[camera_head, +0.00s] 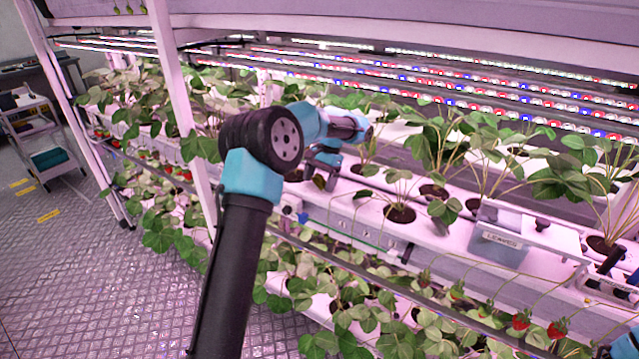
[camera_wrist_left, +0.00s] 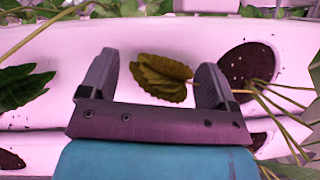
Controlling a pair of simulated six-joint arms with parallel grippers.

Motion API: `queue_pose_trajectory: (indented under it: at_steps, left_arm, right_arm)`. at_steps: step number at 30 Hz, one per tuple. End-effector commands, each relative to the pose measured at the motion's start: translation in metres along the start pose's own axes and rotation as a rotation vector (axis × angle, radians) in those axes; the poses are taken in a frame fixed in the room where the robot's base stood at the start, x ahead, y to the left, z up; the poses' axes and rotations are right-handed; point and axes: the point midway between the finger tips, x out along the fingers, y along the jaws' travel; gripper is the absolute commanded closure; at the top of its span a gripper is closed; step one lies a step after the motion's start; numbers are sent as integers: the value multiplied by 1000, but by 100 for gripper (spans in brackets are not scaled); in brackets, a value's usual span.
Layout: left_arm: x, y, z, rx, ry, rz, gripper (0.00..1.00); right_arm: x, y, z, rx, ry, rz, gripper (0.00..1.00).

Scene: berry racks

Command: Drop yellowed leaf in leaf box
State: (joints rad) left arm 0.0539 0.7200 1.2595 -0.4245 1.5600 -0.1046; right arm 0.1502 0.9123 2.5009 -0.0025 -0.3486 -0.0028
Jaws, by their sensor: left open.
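The yellowed leaf (camera_wrist_left: 160,78), olive-brown with a toothed edge, shows in the left wrist view between the two fingers of my left gripper (camera_wrist_left: 157,80). The fingers are open, with a gap on each side of the leaf. In the head view my left gripper (camera_head: 322,178) points down over the white plant channel, and the leaf is too small to make out surely. A clear box with a white label (camera_head: 500,252), which looks like the leaf box, is mounted on the channel to the right.
Strawberry plants stand in round soil holes (camera_head: 400,214) along the channel, with stems and leaves between my left gripper and the box. Rows of lights (camera_head: 450,88) run above. A tray with dark-handled items (camera_head: 610,287) is at far right. Red berries (camera_head: 521,321) hang below.

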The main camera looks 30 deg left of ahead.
Motion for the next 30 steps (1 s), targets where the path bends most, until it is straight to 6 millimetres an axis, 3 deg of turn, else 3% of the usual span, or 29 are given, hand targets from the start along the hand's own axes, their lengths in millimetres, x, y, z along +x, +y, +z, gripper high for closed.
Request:
queue_pose_trajectory:
  at_steps: [7, 24, 30]
  left_arm:
    - [0, 0, 0, 0, 0, 0, 19]
    - [0, 0, 0, 0, 0, 0, 73]
    - [0, 0, 0, 0, 0, 0, 74]
  right_arm:
    - [0, 0, 0, 0, 0, 0, 22]
    - [0, 0, 0, 0, 0, 0, 22]
    - [0, 0, 0, 0, 0, 0, 22]
